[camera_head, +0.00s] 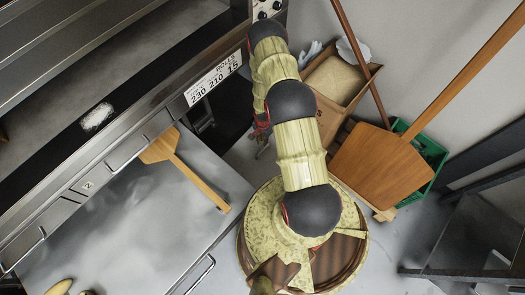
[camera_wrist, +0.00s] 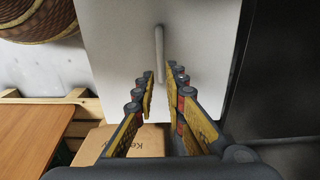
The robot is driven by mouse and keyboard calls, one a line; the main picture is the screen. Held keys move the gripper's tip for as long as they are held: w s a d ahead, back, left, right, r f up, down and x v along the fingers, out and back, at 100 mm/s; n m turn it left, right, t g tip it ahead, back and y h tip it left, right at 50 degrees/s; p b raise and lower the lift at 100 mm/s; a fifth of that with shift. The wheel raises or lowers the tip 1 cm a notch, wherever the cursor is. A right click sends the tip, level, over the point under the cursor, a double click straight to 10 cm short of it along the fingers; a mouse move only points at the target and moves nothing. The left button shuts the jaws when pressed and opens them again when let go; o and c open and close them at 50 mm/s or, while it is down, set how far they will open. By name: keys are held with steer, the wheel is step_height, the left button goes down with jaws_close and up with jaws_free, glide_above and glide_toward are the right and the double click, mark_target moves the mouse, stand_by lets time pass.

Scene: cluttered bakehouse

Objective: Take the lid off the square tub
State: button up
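A pale, flat, square-edged panel, which looks like the tub's lid (camera_wrist: 110,45), fills the upper middle of the wrist view. A slim grey bar handle (camera_wrist: 159,45) stands at its middle. My gripper (camera_wrist: 161,78) is open, with its two yellow-and-black fingers pointing at the panel. The near end of the handle shows between the fingertips, and a gap shows on either side. I cannot tell how deep the handle sits between them. The tub's walls are not clearly seen.
The head view shows a steel counter (camera_head: 130,215), a wooden peel (camera_head: 380,165), a green crate (camera_head: 432,155) and an open box (camera_head: 335,80).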

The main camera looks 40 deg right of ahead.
mark_target(263, 150)
step_height(263, 150, down, 11)
steer(key=b, duration=0.5)
steer(key=shift+a+f+b, duration=0.15)
steer(key=shift+b, duration=0.2)
jaws_close()
steer(key=shift+r, duration=0.2)
